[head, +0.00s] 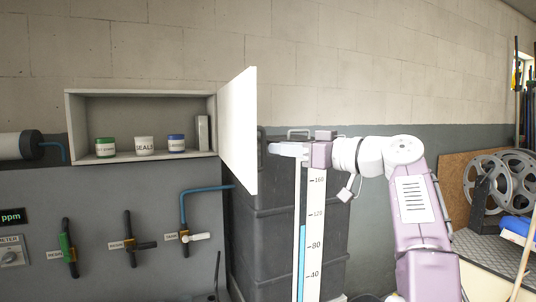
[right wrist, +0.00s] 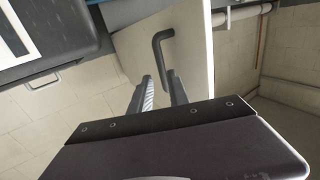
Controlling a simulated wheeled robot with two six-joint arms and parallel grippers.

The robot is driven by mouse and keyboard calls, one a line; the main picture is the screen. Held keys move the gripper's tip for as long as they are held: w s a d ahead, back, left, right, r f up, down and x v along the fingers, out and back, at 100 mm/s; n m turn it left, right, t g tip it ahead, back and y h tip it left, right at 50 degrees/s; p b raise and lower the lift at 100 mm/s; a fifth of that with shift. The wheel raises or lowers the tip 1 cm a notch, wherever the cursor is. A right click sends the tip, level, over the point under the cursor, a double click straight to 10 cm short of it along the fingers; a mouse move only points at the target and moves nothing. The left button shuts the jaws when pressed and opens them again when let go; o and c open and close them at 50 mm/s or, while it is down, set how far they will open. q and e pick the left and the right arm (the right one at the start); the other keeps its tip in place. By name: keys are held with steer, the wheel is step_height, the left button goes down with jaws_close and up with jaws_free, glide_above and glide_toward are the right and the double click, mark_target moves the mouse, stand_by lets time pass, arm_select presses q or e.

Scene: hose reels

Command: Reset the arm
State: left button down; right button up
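My right arm comes in from the right in the head view, and its gripper (head: 275,148) is beside the outer face of the open white cabinet door (head: 238,130). In the right wrist view the two fingers (right wrist: 160,80) stand apart with nothing gripped. The dark bent door handle (right wrist: 160,48) lies just beyond the fingertips and partly between them in the picture; I cannot tell whether they touch. My left gripper is not in view.
The wall cabinet (head: 140,93) holds a green-lidded jar (head: 105,147), a SEALS jar (head: 144,146) and a blue-lidded jar (head: 176,143). A dark tank (head: 265,230) with a level gauge (head: 314,235) stands below my gripper. Metal reels (head: 493,183) stand at the right.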

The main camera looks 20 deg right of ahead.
steer(key=v, duration=0.3)
steer(key=shift+s, duration=0.1)
steer(key=shift+d, duration=0.1)
